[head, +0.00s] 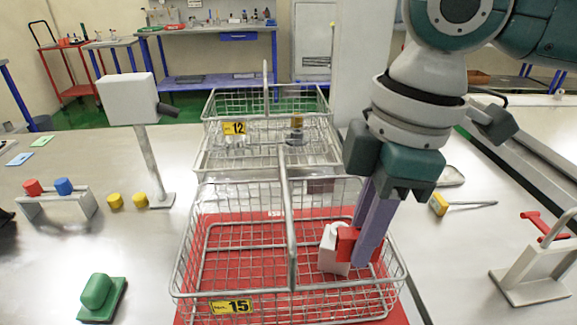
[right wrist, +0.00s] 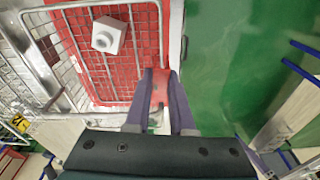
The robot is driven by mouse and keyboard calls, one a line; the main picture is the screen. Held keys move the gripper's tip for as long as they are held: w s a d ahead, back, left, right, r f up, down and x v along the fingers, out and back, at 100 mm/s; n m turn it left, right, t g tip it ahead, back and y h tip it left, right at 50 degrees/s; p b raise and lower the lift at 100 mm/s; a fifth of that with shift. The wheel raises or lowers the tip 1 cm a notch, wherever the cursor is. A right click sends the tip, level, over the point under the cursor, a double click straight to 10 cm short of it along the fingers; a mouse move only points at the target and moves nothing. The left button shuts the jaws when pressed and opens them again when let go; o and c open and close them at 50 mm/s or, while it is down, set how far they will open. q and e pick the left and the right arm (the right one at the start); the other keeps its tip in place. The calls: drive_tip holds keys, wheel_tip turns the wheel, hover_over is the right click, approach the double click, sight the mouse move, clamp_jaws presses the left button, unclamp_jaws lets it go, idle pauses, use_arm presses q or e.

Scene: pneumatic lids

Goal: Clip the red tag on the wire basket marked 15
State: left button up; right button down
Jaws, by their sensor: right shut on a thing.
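The wire basket marked 15 (head: 230,307) stands on a red mat, its yellow label at the front and its handle upright. My right gripper (head: 362,250) points down at the basket's right side, shut on the red tag (head: 347,243). The tag also shows between the purple fingers in the right wrist view (right wrist: 160,88), close to the basket rim (right wrist: 162,30). I cannot tell whether it touches or grips the wire. A white block with a round knob (right wrist: 108,35) is inside the basket, beside the tag in the head view.
A basket marked 12 (head: 234,128) stands behind. A grey post with a boxy head (head: 128,98), yellow cylinders (head: 140,199), a stand with red and blue caps (head: 58,205) and a green stamp-like block (head: 98,295) are left. A red-handled fixture (head: 535,270) stands right.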

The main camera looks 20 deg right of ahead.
sight(355, 282)
drive_tip(key=shift+s+f+n, duration=0.15)
drive_tip(key=shift+f+n, duration=0.55)
drive_tip(key=shift+f, duration=0.05)
drive_tip(key=shift+r, duration=0.1)
drive_tip(key=shift+s+d+r+p, duration=0.1)
drive_tip(key=shift+d+r+p, duration=0.05)
drive_tip(key=shift+p, duration=0.45)
drive_tip(key=shift+f+b, duration=1.7)
drive_tip(key=shift+f, duration=1.7)
drive_tip(key=shift+p, duration=0.4)
drive_tip(key=shift+p, duration=0.3)
